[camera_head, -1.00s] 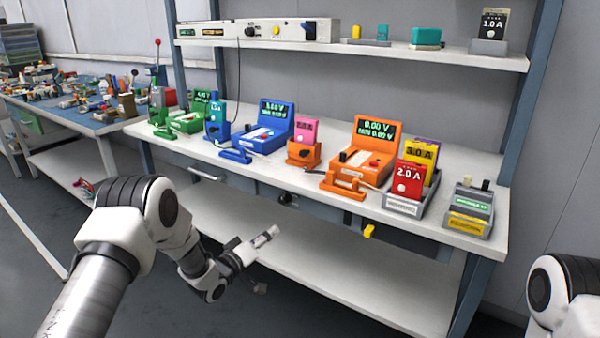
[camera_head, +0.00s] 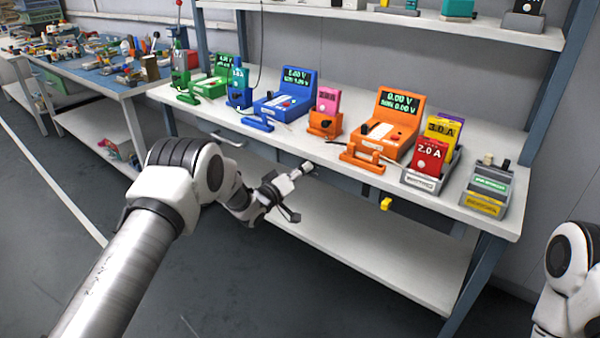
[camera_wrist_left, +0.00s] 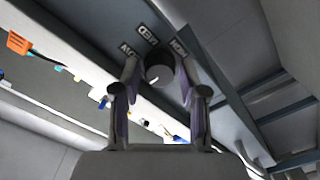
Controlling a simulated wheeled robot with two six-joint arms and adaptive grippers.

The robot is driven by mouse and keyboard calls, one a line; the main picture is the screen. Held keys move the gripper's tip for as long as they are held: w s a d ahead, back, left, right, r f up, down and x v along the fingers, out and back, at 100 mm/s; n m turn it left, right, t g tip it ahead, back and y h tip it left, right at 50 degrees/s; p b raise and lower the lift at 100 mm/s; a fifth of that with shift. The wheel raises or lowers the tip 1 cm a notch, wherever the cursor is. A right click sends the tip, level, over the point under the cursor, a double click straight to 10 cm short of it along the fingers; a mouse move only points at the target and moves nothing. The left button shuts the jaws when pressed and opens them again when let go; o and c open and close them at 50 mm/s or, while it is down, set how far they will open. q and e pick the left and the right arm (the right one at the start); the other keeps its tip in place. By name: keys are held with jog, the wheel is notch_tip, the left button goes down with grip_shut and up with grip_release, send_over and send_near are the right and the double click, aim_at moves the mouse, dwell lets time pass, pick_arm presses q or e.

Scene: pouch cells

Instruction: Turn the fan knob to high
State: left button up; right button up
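The fan knob (camera_wrist_left: 158,66) is a dark round knob with a small white mark, on a grey panel in the left wrist view. White labels sit around it: LOW (camera_wrist_left: 130,50), MED (camera_wrist_left: 148,34) and a partly covered one (camera_wrist_left: 178,48) that seems to be HIGH. The mark's exact direction is hard to tell. My left gripper (camera_wrist_left: 158,76) is open, with a finger on each side of the knob; I cannot tell if they touch it. In the head view my left gripper (camera_head: 288,190) is at the bench's front panel and the knob is hidden. My right gripper is out of view.
The white bench (camera_head: 235,130) carries green, blue and orange testers (camera_head: 390,130) and colored pouch cells. A yellow piece (camera_head: 386,204) hangs below its front edge. A lower shelf (camera_head: 370,245) is clear. My right arm shows at the lower right.

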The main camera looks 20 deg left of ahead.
pick_arm(q)
grip_shut()
jog(key=shift+m, duration=0.3)
jog(key=shift+m+b, duration=5.4)
jog(key=shift+m, duration=12.3)
